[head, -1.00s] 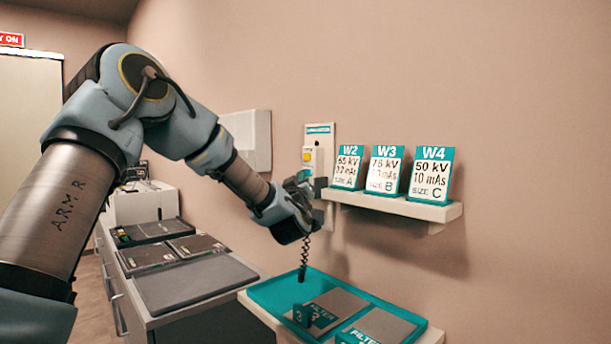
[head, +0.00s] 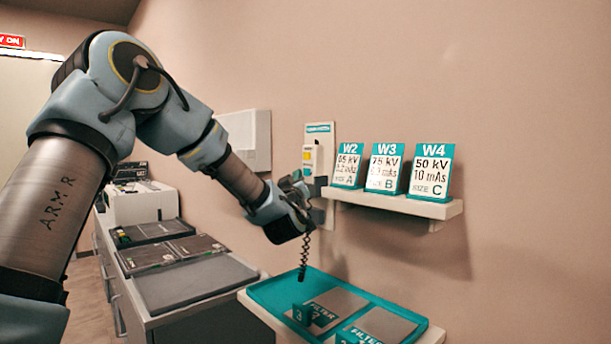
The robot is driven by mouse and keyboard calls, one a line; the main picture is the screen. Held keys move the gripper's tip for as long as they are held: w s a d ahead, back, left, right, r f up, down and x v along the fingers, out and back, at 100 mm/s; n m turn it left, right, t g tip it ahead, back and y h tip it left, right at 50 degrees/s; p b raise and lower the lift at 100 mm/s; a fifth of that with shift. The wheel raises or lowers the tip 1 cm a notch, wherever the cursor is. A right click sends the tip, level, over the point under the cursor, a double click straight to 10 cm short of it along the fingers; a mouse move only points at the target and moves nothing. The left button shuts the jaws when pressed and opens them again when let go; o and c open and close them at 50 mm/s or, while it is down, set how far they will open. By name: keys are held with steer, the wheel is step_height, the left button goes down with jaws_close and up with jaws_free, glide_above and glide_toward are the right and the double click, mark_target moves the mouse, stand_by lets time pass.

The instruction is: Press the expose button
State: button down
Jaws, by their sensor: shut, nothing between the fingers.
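A pale hand switch with a yellow patch (head: 306,156) hangs on a white wall plate (head: 321,133) with a teal label. Its dark coiled cord (head: 304,258) runs down toward the teal tray. I cannot read any lettering that marks the expose button. My gripper (head: 301,183) is at the end of the arm, just below the yellow patch and close to the lower part of the switch. It is shut and holds nothing. The fingertips are small and partly hidden by the wrist, so I cannot tell whether they touch the switch.
A wall shelf (head: 393,204) right of the switch bears cards W2, W3 and W4. Below is a teal tray (head: 270,293) with filter plates. A grey counter (head: 195,285) with dark panels stands at left. A red sign (head: 11,41) is at upper left.

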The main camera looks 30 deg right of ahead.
steer(key=shift+a, duration=0.1)
steer(key=shift+s+a+b, duration=0.25)
steer(key=shift+a+b, duration=0.2)
steer(key=shift+a, duration=0.75)
steer(key=shift+s+a+b, duration=0.2)
steer(key=shift+a+b, duration=0.2)
steer(key=shift+a, duration=0.75)
steer(key=a+f+m+g+y+p, duration=0.15)
steer(key=a+f+g+y, duration=0.25)
steer(key=a+f, duration=0.6)
steer(key=a+f+m+g+y+p, duration=0.1)
steer(key=a+f+g+y+p, duration=0.4)
steer(key=a, duration=0.9)
steer(key=s+a+f+n+g+y, duration=0.1)
steer(key=s+a+f+g, duration=0.2)
steer(key=s+a, duration=0.6)
steer(key=s+a+f+n+g+y, duration=0.2)
steer(key=s+a+f+g, duration=0.1)
steer(key=s+a, duration=0.6)
steer(key=shift+a+f+g, duration=0.15)
steer(key=shift+a+g, duration=0.25)
steer(key=shift+a, duration=0.05)
steer(key=shift+s, duration=0.1)
